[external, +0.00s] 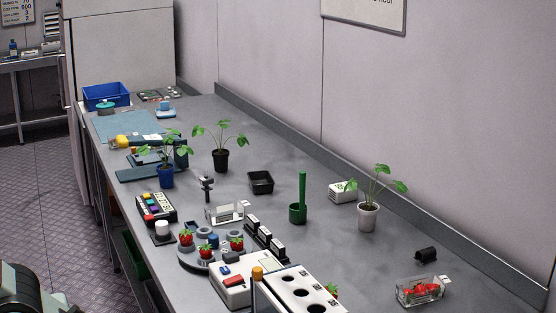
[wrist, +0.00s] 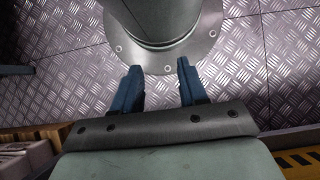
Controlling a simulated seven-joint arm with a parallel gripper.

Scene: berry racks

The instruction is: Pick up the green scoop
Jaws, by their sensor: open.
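The green scoop (external: 298,212) stands on the grey bench in the external view, with its cup at the bottom and its long handle upright. It is between a small black tray and a potted plant. My gripper (wrist: 160,88) shows in the wrist view, its two blue fingers apart with nothing between them. It points down over the metal floor and a round bolted base plate, away from the scoop. The scoop is not in the wrist view. The gripper's fingers are not seen in the external view; only part of my arm shows at the lower left corner.
Potted plants (external: 367,216) stand right and left of the scoop. A black tray (external: 261,182), a white box (external: 343,192), a clear case (external: 226,213) and black blocks (external: 265,237) are near it. A round strawberry stand (external: 190,258) and white devices (external: 241,285) fill the front.

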